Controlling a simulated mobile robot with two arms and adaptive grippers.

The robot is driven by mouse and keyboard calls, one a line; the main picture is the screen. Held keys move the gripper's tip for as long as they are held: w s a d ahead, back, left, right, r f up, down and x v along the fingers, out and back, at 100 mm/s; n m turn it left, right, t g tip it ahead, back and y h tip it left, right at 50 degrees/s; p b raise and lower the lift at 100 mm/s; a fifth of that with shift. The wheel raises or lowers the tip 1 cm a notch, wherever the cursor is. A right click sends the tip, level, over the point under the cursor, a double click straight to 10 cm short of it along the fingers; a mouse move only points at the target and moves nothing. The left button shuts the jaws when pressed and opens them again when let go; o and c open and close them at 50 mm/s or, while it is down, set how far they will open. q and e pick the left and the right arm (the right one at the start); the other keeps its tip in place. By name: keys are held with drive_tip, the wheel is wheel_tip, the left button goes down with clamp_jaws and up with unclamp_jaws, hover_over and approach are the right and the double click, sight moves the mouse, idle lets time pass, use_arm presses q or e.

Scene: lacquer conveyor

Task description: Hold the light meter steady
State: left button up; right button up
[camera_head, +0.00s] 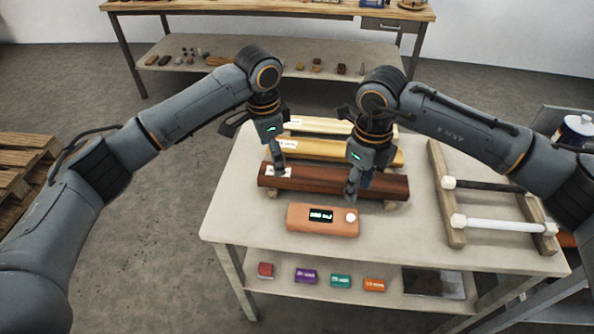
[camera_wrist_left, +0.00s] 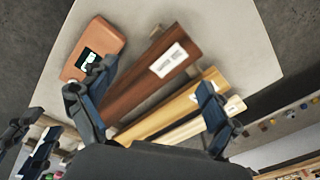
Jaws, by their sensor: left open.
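The light meter (camera_head: 318,220) is an orange box with a dark display and a round white knob, lying on the table's front part. It also shows in the left wrist view (camera_wrist_left: 93,50), partly covered by a finger of mine. My left gripper (camera_head: 279,168) is open, above the left end of the dark brown wooden bar (camera_head: 318,182), near its white label. Its two fingers stand wide apart in the left wrist view (camera_wrist_left: 155,98), with nothing held. My right gripper (camera_head: 351,193) points down just behind the meter's right end; I cannot tell whether it touches it or is open.
Two lighter wooden bars (camera_head: 318,149) lie behind the brown one. A wooden rack (camera_head: 447,208) with a dark and a white roller stands on the right. The lower shelf (camera_head: 250,285) holds several coloured blocks. The table's front left is clear.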

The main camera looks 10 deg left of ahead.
sight(296, 213)
use_arm(q)
drive_tip(key=s+d+r+m, duration=0.2)
drive_tip(key=s+d+m, duration=0.4)
drive_tip(key=s+d, duration=0.1)
drive_tip(key=shift+g, duration=0.3)
wheel_tip(296, 213, down, 14)
drive_tip(key=shift+a+r, duration=0.15)
drive_tip(key=shift+r, duration=0.05)
drive_tip(key=c, duration=1.3)
drive_tip(key=shift+c, duration=0.6)
use_arm(e)
clamp_jaws()
